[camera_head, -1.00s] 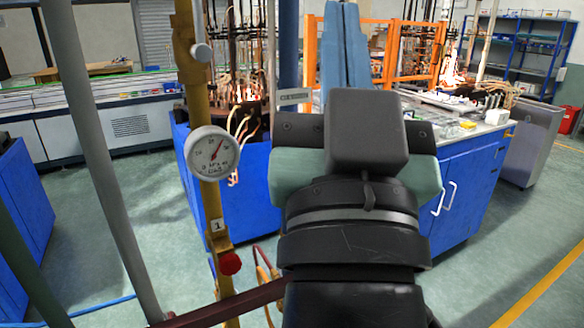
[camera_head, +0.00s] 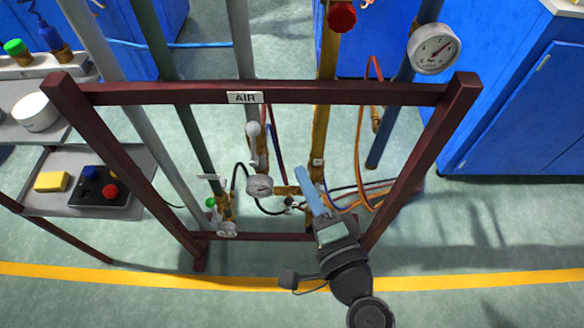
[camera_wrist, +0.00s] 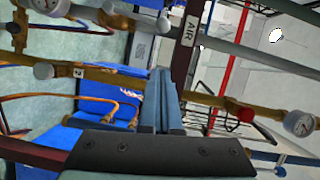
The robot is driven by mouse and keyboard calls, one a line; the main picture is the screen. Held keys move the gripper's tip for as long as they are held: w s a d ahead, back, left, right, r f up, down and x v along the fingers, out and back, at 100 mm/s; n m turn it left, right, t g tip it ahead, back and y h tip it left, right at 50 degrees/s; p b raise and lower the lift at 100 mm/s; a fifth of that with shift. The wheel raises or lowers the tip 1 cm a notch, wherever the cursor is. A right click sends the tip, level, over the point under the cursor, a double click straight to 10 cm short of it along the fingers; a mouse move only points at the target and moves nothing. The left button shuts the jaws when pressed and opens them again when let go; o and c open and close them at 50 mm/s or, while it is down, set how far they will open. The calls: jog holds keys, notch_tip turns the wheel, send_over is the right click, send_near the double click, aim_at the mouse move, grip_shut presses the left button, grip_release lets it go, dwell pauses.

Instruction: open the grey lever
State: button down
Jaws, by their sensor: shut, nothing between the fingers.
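The grey lever (camera_head: 254,134) has a rounded end. It stands upright along the grey pipe under the AIR label (camera_head: 245,97), above a small gauge (camera_head: 260,185). My gripper (camera_head: 303,174) has pale blue fingers. It is shut and empty, to the right of the lever and lower in the picture, apart from it. In the wrist view my closed fingers (camera_wrist: 161,78) point up the picture. The AIR label (camera_wrist: 190,31) is above and right of them. A grey knob (camera_wrist: 163,23) shows near that label; I cannot tell whether it belongs to the lever.
A dark red frame (camera_head: 320,94) surrounds the pipes. A yellow pipe (camera_head: 325,70) with a red knob (camera_head: 341,17) stands right of the AIR pipe. Hoses hang behind. A shelf (camera_head: 50,205) is at left, and a blue cabinet (camera_head: 510,110) at right.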

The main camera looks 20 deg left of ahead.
aim_at(253, 146)
jog(key=w+a+p, duration=0.1)
jog(key=w+a, duration=0.6)
jog(key=a, duration=0.2)
jog(key=shift+f, duration=0.4)
